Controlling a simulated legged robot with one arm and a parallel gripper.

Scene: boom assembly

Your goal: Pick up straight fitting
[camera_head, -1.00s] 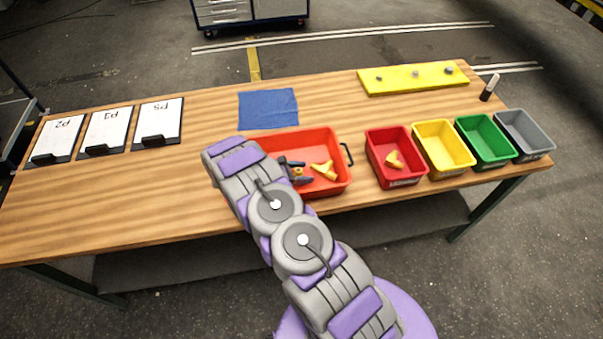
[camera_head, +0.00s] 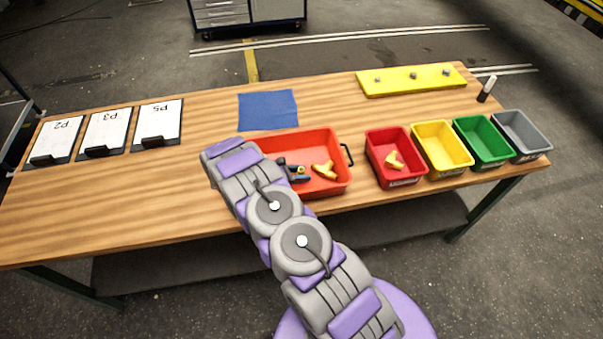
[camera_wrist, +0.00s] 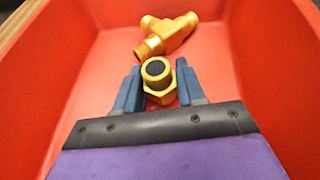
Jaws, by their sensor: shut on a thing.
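The straight fitting (camera_wrist: 159,82) is a short brass-coloured piece with a hex collar and a dark open end. In the wrist view it sits between the two blue fingers of my gripper (camera_wrist: 158,86), which is shut on it inside the red tray (camera_wrist: 268,70). I cannot tell whether the fitting touches the tray floor.
A brass tee fitting (camera_wrist: 167,36) lies in the tray just beyond the gripper. Right of the tray stand red (camera_head: 372,142), yellow (camera_head: 419,137), green (camera_head: 463,131) and grey (camera_head: 545,147) bins. The red bin holds a yellow fitting (camera_head: 394,160). A blue mat (camera_head: 268,109) lies behind the tray.

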